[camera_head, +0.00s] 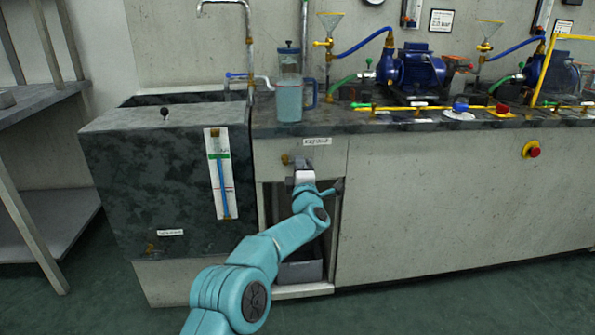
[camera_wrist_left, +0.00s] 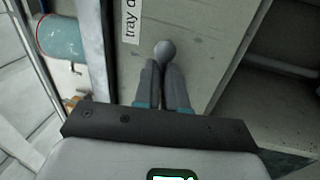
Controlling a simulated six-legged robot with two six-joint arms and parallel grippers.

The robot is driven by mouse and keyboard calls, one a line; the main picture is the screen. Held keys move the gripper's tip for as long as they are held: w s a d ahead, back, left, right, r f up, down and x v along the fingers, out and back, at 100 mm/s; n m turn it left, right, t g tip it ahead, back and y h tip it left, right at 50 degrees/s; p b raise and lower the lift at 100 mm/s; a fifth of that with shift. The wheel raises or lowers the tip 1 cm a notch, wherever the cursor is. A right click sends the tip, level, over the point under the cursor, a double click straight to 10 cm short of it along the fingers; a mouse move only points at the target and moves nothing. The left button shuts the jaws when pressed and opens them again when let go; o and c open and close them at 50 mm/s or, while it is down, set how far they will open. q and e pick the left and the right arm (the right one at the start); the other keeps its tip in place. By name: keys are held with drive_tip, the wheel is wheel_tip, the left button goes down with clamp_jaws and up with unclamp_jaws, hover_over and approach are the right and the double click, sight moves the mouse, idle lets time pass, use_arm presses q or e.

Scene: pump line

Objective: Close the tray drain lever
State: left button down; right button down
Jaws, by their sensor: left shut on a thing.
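The tray drain lever shows in the left wrist view as a round grey knob (camera_wrist_left: 165,50) between my fingertips, beside a white label (camera_wrist_left: 131,18) starting "tray d". My left gripper (camera_wrist_left: 164,62) has its two fingers closed on this knob. In the head view my left gripper (camera_head: 301,163) reaches the cabinet front just below a white label (camera_head: 317,141). A brass fitting (camera_head: 285,159) shows left of it. The rest of the lever is mostly hidden behind the gripper there. My right gripper is in neither view.
Below my arm is an open cabinet bay with a grey bin (camera_head: 300,271). A dark tank (camera_head: 165,200) with a level gauge (camera_head: 220,175) stands left. A clear jug (camera_head: 289,95) and blue pumps (camera_head: 412,70) stand on the counter. A red stop button (camera_head: 534,152) is at right.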

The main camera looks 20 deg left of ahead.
use_arm(q)
drive_tip(key=shift+r+n, duration=0.3)
drive_tip(key=shift+n, duration=0.1)
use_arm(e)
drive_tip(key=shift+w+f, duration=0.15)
use_arm(q)
drive_tip(key=c, duration=1.2)
unclamp_jaws()
drive_tip(key=shift+f, duration=0.1)
